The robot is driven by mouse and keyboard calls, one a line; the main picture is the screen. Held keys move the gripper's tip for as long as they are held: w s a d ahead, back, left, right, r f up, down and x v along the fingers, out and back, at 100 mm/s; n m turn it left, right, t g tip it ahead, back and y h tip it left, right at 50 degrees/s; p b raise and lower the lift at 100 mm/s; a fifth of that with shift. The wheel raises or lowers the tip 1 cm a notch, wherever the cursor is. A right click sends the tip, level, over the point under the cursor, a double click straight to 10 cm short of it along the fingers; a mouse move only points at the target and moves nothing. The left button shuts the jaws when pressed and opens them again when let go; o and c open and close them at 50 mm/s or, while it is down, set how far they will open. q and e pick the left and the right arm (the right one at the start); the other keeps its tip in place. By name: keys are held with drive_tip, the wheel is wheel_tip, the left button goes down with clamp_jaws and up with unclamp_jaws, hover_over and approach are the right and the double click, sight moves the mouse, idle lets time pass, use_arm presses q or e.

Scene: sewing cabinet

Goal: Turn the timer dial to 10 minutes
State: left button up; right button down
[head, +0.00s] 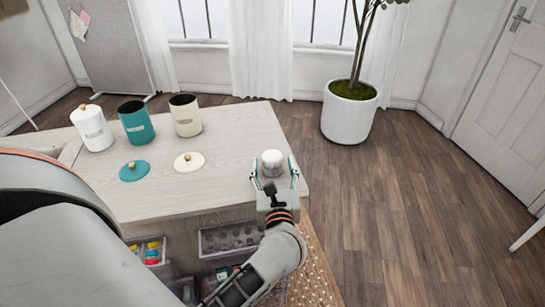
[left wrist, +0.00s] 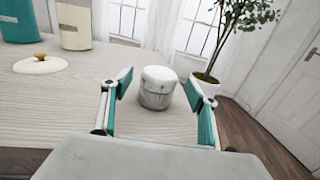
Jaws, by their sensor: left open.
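The timer (head: 272,160) is a small white and grey cylinder standing upright near the right end of the wooden cabinet top. In the left wrist view the timer (left wrist: 157,88) shows a white upper part over a grey marbled lower part with a small reddish mark on its side. The dial setting is too small to read. My left gripper (head: 273,172) is open, with its teal-padded fingers on either side of the timer. In the left wrist view the gripper (left wrist: 158,88) shows gaps between both fingers and the timer. My right gripper is not in view.
A white lidded canister (head: 92,130), an open teal canister (head: 136,125) and an open cream canister (head: 185,117) stand at the left. A teal lid (head: 134,171) and a cream lid (head: 189,161) lie before them. The cabinet's right edge is close to the timer.

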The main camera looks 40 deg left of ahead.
sight(272, 156)
use_arm(q)
drive_tip(key=shift+x, duration=2.05)
drive_tip(key=c, duration=1.1)
drive_tip(key=shift+a+r+m+t+h+p, duration=0.15)
drive_tip(key=shift+m+t+h+p, duration=0.25)
drive_tip(key=shift+m+t+h, duration=0.3)
drive_tip(key=shift+c, duration=0.3)
drive_tip(key=o, duration=1.2)
drive_tip(key=shift+c, duration=0.2)
drive_tip(key=v, duration=1.2)
drive_tip(key=shift+s, duration=0.1)
